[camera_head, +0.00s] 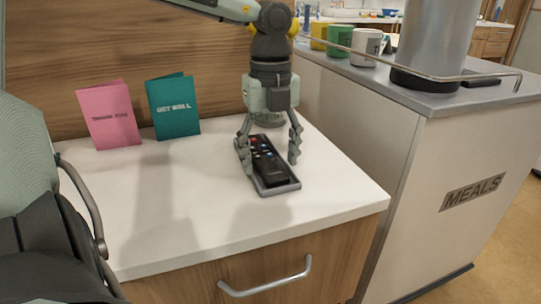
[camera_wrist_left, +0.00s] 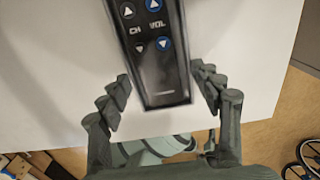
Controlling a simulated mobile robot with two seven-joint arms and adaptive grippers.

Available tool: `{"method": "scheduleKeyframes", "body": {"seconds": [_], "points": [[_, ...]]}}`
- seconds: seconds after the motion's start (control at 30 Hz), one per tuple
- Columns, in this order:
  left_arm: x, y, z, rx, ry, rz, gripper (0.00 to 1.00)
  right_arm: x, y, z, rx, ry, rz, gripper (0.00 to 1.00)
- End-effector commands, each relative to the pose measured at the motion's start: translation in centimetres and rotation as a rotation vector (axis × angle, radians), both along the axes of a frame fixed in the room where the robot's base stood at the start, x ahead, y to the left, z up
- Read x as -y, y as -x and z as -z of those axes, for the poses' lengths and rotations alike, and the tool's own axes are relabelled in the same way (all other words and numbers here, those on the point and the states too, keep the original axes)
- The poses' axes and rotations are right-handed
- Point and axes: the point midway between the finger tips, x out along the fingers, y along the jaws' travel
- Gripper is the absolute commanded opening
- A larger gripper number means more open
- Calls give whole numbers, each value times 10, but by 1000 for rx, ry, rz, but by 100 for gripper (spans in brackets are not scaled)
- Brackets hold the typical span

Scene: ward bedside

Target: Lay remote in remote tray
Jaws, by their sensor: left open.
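The black remote (camera_head: 268,168) lies in the grey remote tray (camera_head: 284,189) on the white bedside top. Coloured buttons show near its far end. My left gripper (camera_head: 269,160) points down over it, open, with one finger on each side of the remote and tray. In the left wrist view, the remote (camera_wrist_left: 157,70) lies between the open fingers (camera_wrist_left: 162,105), with gaps on both sides; its CH and VOL buttons face up. My right gripper is not in view.
A pink card (camera_head: 108,115) and a teal card (camera_head: 173,106) stand at the back left of the white top (camera_head: 190,195). On the right, a meals cart (camera_head: 470,160) carries mugs (camera_head: 366,46) and a large grey cylinder (camera_head: 433,40). The front left of the top is clear.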

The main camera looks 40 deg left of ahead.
Motion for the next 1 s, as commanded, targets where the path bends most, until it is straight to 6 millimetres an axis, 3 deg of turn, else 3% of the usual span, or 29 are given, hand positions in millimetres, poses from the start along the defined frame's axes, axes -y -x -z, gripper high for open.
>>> {"method": "scheduleKeyframes", "body": {"seconds": [0.13, 0.27, 0.7, 1.0], "points": [[0, 0, -3, 0, 0, 0, 65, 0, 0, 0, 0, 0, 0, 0], [-1, -1, -18, 4, -3, -2, 65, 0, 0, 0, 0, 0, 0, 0], [0, 0, -104, 2, -1, -1, 65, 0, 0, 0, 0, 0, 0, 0], [0, 0, -120, 0, 0, 1, 65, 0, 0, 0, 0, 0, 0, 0]]}}
